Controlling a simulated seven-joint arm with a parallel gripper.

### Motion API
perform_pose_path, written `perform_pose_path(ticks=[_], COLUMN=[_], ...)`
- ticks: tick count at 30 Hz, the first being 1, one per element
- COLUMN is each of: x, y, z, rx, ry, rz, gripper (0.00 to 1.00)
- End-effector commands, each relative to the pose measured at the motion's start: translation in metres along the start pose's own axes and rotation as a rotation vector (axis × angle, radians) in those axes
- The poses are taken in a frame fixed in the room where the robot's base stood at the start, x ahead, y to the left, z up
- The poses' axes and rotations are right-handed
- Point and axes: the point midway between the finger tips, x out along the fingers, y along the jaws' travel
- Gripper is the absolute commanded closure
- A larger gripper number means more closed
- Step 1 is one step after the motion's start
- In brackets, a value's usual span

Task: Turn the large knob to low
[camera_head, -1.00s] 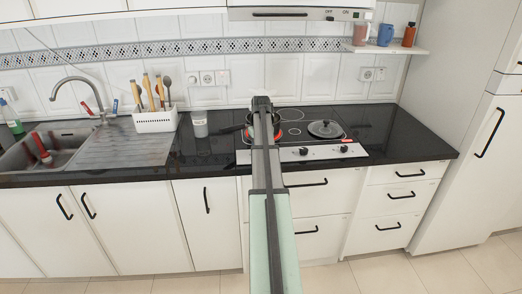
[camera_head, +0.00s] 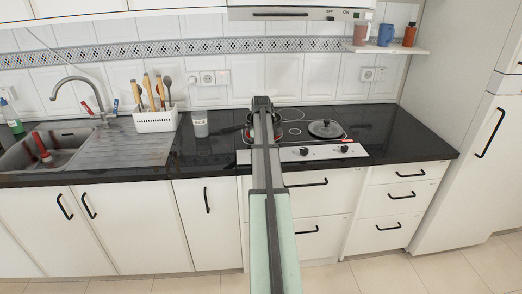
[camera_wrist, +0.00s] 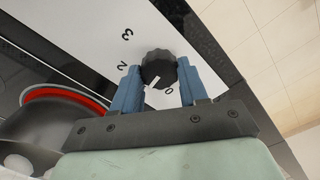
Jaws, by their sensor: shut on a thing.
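A dark round knob (camera_wrist: 158,66) with a white pointer mark stands on the white control panel (camera_wrist: 95,30) in the wrist view. My gripper (camera_wrist: 159,69) has its two blue fingers on either side of the knob, shut on it. The pointer faces down and left, between the printed 2 and 0. A 3 shows further up; any mark behind the left finger is hidden. In the head view my arm covers the gripper and this knob. The cooktop (camera_head: 295,115) lies under and beside my arm there.
A pan (camera_wrist: 40,130) sits over a red ring close to my gripper's left side. Two smaller knobs (camera_head: 304,152) show on the panel's right part. A lid (camera_head: 326,128) lies on the right burner. A cup (camera_head: 200,124) stands left of the cooktop. The counter's right end is clear.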

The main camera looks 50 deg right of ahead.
Motion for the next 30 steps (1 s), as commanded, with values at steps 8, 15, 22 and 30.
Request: perform_pose_path(ticks=[8,15,22,30], x=[-0.0003,-0.0003,-0.0001,-0.001], y=[0.0002,0.0002,0.0001,0.0001], z=[-0.0001,-0.0001,0.0,0.0], rx=[-0.012,-0.012,-0.011,-0.011], ry=[0.0,0.0,0.0,0.0], rz=[0.001,0.001,0.0,0.0], gripper=[0.87,0.54,0.32,0.31])
